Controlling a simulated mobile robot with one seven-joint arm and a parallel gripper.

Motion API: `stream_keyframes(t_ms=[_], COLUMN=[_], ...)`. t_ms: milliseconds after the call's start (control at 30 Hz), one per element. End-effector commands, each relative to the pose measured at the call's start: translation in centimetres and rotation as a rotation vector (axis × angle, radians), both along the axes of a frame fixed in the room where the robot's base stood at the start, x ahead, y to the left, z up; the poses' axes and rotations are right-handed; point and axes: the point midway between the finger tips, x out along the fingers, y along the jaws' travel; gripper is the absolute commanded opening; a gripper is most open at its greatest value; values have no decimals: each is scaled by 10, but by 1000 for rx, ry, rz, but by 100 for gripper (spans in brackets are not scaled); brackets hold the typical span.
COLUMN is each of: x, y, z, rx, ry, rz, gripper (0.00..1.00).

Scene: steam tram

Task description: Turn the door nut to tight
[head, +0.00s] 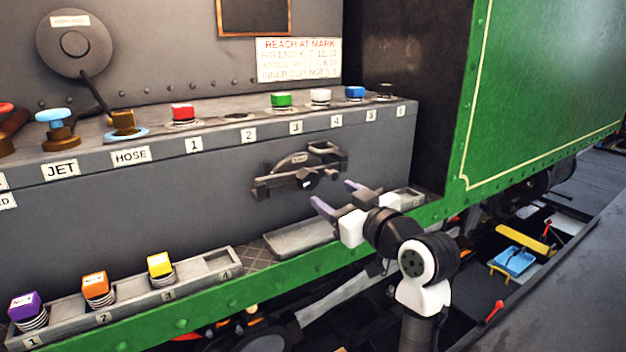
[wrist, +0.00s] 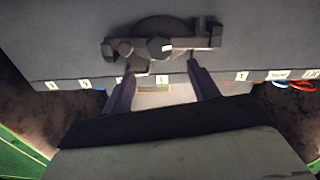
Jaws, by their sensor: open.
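The door fitting (head: 298,172) is a dark round plate with a crossbar, set on the grey front wall below the numbered shelf. Its nut (wrist: 158,48) shows in the wrist view as a dark block at the middle of the crossbar, with a small white mark on it. My gripper (head: 335,195) is in front of the fitting, a little to the right and low in the head view. Its two purple-grey fingers are apart with nothing between them. In the wrist view the fingertips (wrist: 160,76) lie either side of the nut's line, and I see no contact with it.
The shelf above holds red (head: 182,113), green (head: 281,100), white and blue (head: 355,93) capped pieces. A lower tray (head: 215,266) holds purple, orange and yellow ones. An empty grey tray (head: 298,238) lies below the fitting. A green panel (head: 540,90) stands at the right.

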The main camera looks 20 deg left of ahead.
Motion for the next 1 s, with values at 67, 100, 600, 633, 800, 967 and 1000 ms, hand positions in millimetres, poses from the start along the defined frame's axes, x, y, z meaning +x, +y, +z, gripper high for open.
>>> stream_keyframes(t_ms=[67, 100, 600, 633, 800, 967, 1000], x=[11, 16, 53, 53, 54, 54, 54], y=[16, 23, 69, 70, 70, 69, 69], z=[2, 2, 0, 0, 0, 0, 0], rx=[0, 1, 0, 0, 0, 0, 0], ry=[3, 2, -2, -2, -2, -2, -2], rz=[4, 4, -1, -1, -1, -1, -1], gripper=[60, 60, 60, 60, 60, 46, 40])
